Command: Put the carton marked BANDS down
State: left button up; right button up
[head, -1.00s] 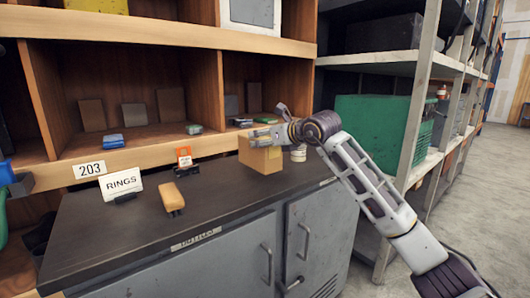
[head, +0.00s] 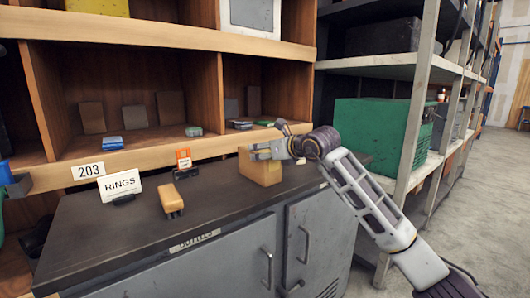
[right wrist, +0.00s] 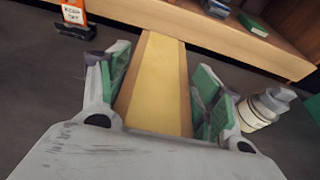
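A tan carton (head: 262,172) is at the right part of the dark bench top, low over it or on it; I cannot tell whether its base touches. No BANDS marking is readable. My right gripper (head: 264,151) reaches it from the right, with its fingers at the carton's upper part. In the right wrist view the carton (right wrist: 158,85), with a yellowish strip along it, fills the space between the green-padded fingers of the gripper (right wrist: 160,88), which lie along its two sides. My left gripper is not clearly visible.
A RINGS sign (head: 120,185), a tan brush-like item (head: 171,199) and an orange tag (head: 184,161) stand there. A white jar (right wrist: 264,106) is close beside the right finger. Wooden cubbies (head: 150,139) rise behind.

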jog(key=o, duration=0.6)
pick_arm(q)
jog(key=shift+w+r, duration=0.15)
jog(key=shift+r, duration=0.2)
jog(key=shift+w, duration=0.2)
pick_arm(e)
jog(key=shift+s+d, duration=0.1)
jog(key=shift+s, duration=0.05)
jog(key=shift+v, duration=0.9)
pick_arm(q)
jog(key=r, duration=0.1)
jog(key=r+p, duration=0.1)
jog(key=a+r, duration=0.1)
jog(key=shift+s+r+g+y+p, duration=0.15)
jog(key=shift+s+g+y+p, duration=0.15)
jog(key=shift+s, duration=0.1)
pick_arm(e)
jog(key=v, duration=1)
pick_arm(q)
jog(key=shift+w, duration=0.1)
